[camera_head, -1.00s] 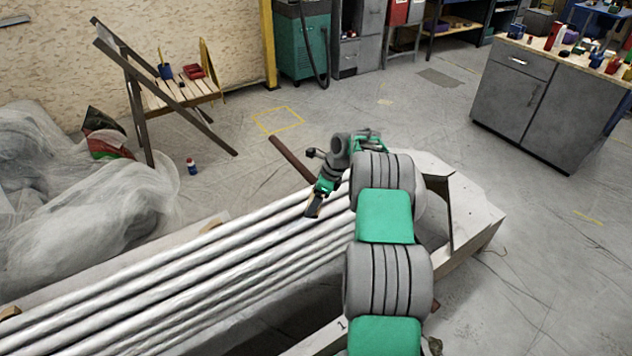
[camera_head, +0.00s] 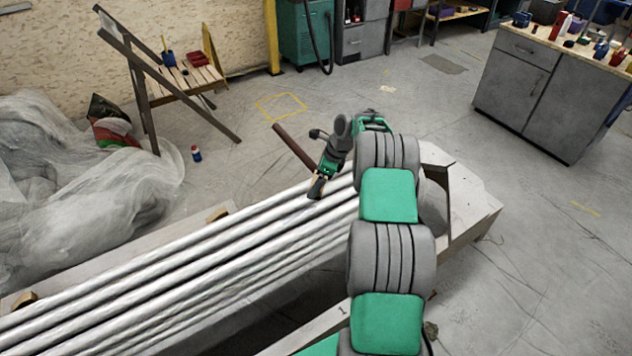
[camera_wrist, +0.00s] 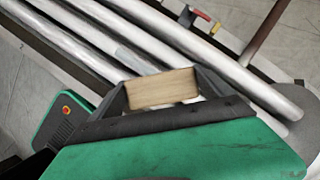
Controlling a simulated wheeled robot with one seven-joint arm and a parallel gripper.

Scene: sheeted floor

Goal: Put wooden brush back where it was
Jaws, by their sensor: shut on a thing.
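The wooden brush (camera_wrist: 162,88) shows in the wrist view as a pale wooden block between the two dark fingers of my gripper (camera_wrist: 160,92). My gripper is shut on it, and no bristles show. In the head view my gripper (camera_head: 317,187) is over the far side of a bundle of long silver pipes (camera_head: 240,246). The brush is too small and covered to make out clearly there. In the wrist view the pipes (camera_wrist: 165,48) pass behind the brush; I cannot tell the gap between them.
A brown post (camera_head: 293,147) rises just beyond my gripper. Red and yellow handles (camera_wrist: 203,18) lie near the pipes in the wrist view. A grey cabinet (camera_head: 540,90) stands at right.

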